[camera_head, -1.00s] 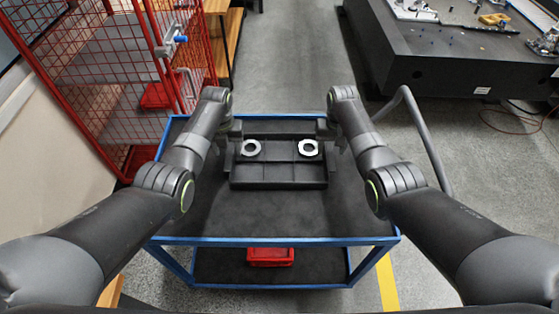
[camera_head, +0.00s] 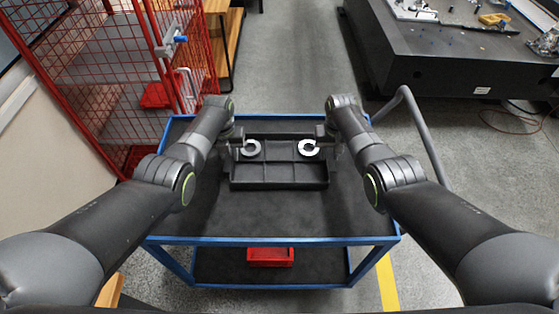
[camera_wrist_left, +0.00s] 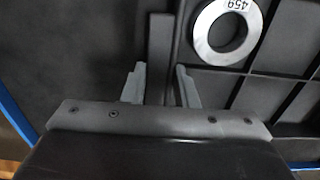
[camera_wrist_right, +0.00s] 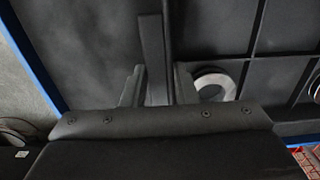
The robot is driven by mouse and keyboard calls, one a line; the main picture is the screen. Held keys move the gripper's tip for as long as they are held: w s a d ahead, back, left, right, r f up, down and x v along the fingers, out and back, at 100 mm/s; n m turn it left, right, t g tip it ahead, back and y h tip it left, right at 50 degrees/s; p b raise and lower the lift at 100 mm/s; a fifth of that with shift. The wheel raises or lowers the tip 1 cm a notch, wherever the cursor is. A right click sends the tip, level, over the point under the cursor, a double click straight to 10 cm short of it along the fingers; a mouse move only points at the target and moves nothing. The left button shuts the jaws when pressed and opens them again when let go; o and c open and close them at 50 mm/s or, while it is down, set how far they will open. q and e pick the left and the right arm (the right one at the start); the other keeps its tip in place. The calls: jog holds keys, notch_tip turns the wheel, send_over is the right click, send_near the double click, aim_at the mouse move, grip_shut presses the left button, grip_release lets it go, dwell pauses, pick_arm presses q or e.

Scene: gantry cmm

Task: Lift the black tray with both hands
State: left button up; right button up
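The black tray (camera_head: 279,176) lies flat on the cart in the head view, its compartments facing up. Two metal rings lie in it, one on the left (camera_head: 251,148) and one on the right (camera_head: 309,148). My left gripper (camera_head: 237,140) is at its left end, my right gripper (camera_head: 323,138) at its right end. In the left wrist view the fingers (camera_wrist_left: 160,72) stand apart on either side of a dark upright bar (camera_wrist_left: 159,45) at the tray's edge. The right wrist view shows the same, with the fingers (camera_wrist_right: 156,76) apart around another bar (camera_wrist_right: 152,35). Finger contact cannot be seen.
The blue-framed cart (camera_head: 275,241) has bare dark top around the tray. A red bin (camera_head: 270,256) sits on its lower shelf. A red mesh cage (camera_head: 120,90) stands at left, a large dark table (camera_head: 440,65) at back right. A grey handle (camera_head: 428,140) rises at the cart's right.

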pick_arm(q)
grip_shut()
pick_arm(e)
grip_shut()
pick_arm(q)
jog(key=shift+w+r, duration=0.15)
jog(key=shift+r, duration=0.05)
pick_arm(e)
jog(key=shift+w+r, duration=0.15)
jog(key=shift+r, duration=0.05)
